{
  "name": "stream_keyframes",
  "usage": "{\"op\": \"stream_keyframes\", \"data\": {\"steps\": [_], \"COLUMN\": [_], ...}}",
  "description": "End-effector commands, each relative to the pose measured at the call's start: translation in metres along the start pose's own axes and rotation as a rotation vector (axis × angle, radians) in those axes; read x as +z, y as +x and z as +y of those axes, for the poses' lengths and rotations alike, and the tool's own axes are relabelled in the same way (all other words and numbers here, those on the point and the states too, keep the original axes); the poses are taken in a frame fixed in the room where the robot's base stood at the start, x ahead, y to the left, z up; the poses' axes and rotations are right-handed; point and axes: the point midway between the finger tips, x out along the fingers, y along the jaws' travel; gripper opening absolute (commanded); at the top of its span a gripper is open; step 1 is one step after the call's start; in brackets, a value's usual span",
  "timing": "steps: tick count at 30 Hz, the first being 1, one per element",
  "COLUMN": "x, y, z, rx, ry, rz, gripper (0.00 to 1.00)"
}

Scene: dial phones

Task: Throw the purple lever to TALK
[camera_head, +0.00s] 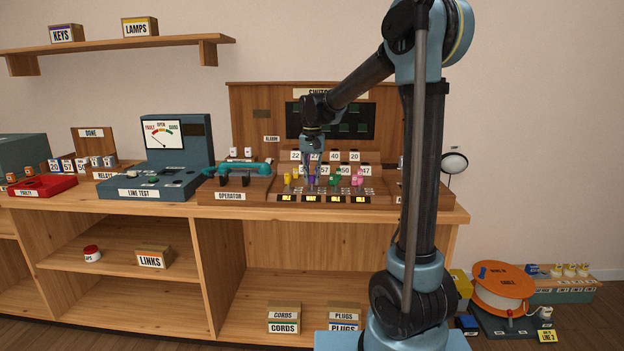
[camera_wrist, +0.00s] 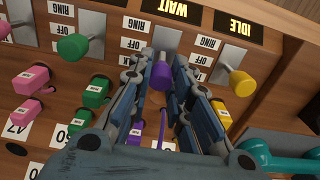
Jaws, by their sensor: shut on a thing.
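The purple lever (camera_wrist: 161,75) stands between my gripper's fingers in the wrist view, in a metal plate under the WAIT lamp (camera_wrist: 172,9). My gripper (camera_wrist: 160,68) is shut on the purple lever's knob, with a finger on each side. The labels appear upside down; RING and OFF show beside the plate, and the label after them is partly covered by a finger. In the head view my gripper (camera_head: 311,176) is down at the switchboard's key shelf, and it partly hides the purple pieces there.
A green lever (camera_wrist: 73,47) and a yellow lever (camera_wrist: 241,82) stand on either side. Pink plugs (camera_wrist: 31,79), green plugs (camera_wrist: 97,91) and a purple cord (camera_wrist: 163,128) are close to the fingers. A teal handset (camera_wrist: 265,155) lies at the lower right.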

Motion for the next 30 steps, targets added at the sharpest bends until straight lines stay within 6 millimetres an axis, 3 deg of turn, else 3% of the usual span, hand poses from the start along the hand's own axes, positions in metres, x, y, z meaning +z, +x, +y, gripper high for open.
{"op": "stream_keyframes", "data": {"steps": [30], "x": [-0.0122], "y": [0.0026], "z": [0.001], "rx": [0.002], "ry": [0.001], "rz": [0.001], "gripper": [0.11]}}
